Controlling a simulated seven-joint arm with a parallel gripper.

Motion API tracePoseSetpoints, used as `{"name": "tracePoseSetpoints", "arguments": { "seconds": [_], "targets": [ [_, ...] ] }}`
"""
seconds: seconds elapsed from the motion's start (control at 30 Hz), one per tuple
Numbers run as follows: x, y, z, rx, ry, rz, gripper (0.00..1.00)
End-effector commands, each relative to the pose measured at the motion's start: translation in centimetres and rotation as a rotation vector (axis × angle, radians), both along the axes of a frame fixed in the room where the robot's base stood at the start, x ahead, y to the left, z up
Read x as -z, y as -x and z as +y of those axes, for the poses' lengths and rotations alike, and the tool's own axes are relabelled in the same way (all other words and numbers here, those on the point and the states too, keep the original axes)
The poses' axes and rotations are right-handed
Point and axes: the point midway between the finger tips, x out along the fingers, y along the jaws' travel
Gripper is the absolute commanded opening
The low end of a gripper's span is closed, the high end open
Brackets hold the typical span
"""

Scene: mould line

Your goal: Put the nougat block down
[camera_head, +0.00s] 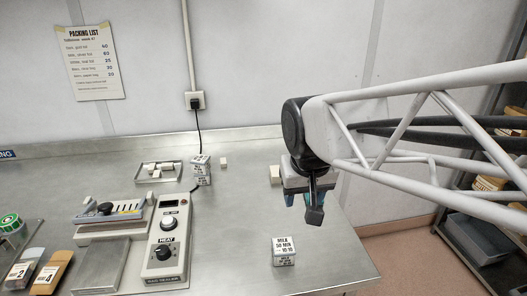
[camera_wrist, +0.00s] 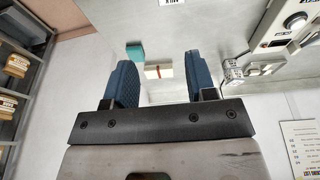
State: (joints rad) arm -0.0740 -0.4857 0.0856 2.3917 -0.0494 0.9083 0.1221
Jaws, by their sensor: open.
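A pale cream block, which looks like the nougat block (camera_head: 275,174), rests on the steel table just left of my gripper (camera_head: 302,200) in the head view. In the wrist view the pale block (camera_wrist: 152,72) shows a reddish-brown mark and lies beyond the gap between my blue finger pads. My gripper (camera_wrist: 156,82) is open, with its fingers well apart and nothing held between them. I cannot tell how high the fingers are above the table.
A teal block (camera_wrist: 134,52) lies close to the pale block. A printed box (camera_head: 284,251) stands near the front edge, another (camera_head: 201,170) further left. A heat controller (camera_head: 166,245) and small tray (camera_head: 160,171) are left. The table middle is clear.

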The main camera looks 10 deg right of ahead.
Motion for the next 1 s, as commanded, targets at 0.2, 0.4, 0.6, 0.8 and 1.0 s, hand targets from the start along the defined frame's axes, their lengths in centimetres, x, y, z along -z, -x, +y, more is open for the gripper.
{"name": "tracePoseSetpoints", "arguments": {
  "seconds": [0.2, 0.4, 0.6, 0.8, 1.0],
  "targets": [
    [1.7, 5.7, -1.8, 0.001, -0.006, 0.007, 0.51],
    [2.8, 8.5, -2.4, -0.002, -0.010, 0.010, 0.51],
    [3.2, 9.2, -2.6, -0.003, -0.011, 0.013, 0.51],
    [3.2, 9.2, -2.6, -0.003, -0.011, 0.013, 0.51],
    [3.1, 9.2, -2.6, -0.003, -0.011, 0.013, 0.51]
  ]
}}
